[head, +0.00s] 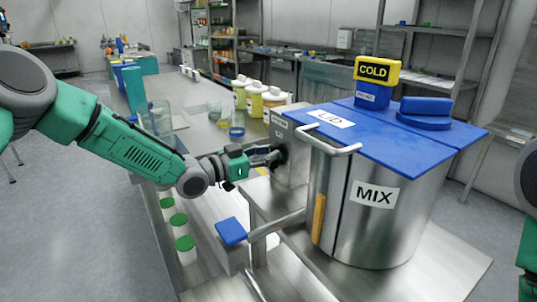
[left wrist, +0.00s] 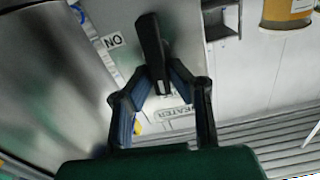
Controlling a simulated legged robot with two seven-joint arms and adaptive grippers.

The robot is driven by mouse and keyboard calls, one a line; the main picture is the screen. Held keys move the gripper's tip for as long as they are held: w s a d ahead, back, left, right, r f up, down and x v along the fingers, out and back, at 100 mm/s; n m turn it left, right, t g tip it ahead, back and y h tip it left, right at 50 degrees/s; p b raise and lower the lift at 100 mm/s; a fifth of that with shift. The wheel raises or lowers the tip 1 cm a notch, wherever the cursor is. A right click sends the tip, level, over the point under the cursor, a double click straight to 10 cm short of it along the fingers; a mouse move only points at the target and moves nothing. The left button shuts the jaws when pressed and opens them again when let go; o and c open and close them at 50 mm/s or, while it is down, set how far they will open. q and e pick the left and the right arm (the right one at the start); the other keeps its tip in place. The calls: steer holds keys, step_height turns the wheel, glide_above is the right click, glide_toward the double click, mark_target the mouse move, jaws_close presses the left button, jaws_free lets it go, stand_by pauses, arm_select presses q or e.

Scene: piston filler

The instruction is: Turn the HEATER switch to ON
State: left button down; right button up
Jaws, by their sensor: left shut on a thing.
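The HEATER switch is a black lever knob (left wrist: 150,42) on a grey metal box (head: 290,165) beside the mixing vat. In the left wrist view an ON label (left wrist: 114,40) is just left of the knob, apart from it. A partly hidden HEATER label (left wrist: 178,122) shows below, between the fingers. My left gripper (head: 272,157) reaches the front of the box, and in the left wrist view its fingers (left wrist: 163,82) are shut on the knob's lower part. The knob's upper end sticks out past the fingertips, tilted slightly left. My right gripper is out of view.
The steel MIX vat (head: 385,215) with a blue lid (head: 375,135) stands right of the box. A COLD block (head: 376,70) sits on the lid. Yellow-labelled bottles (head: 255,100) stand behind.

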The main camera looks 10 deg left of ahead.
arm_select(q)
steer(key=m+b, duration=0.1)
steer(key=m, duration=0.2)
steer(key=m+b, duration=0.1)
steer(key=m, duration=0.2)
steer(key=d+m+b, duration=0.1)
steer(key=m, duration=0.2)
steer(key=shift+s+f+m, duration=0.3)
steer(key=shift+s+f, duration=0.05)
steer(key=m+b, duration=0.2)
steer(key=m, duration=0.1)
steer(key=shift+s+d+f+m+b, duration=0.1)
steer(key=shift+s+f+m+b, duration=0.05)
steer(key=shift+f+m+b, duration=0.4)
steer(key=shift+m+b, duration=1.1)
steer(key=shift+m, duration=0.45)
steer(key=shift+f, duration=0.1)
steer(key=c, duration=1.5)
jaws_free()
steer(key=shift+c, duration=0.2)
steer(key=shift+d, duration=0.1)
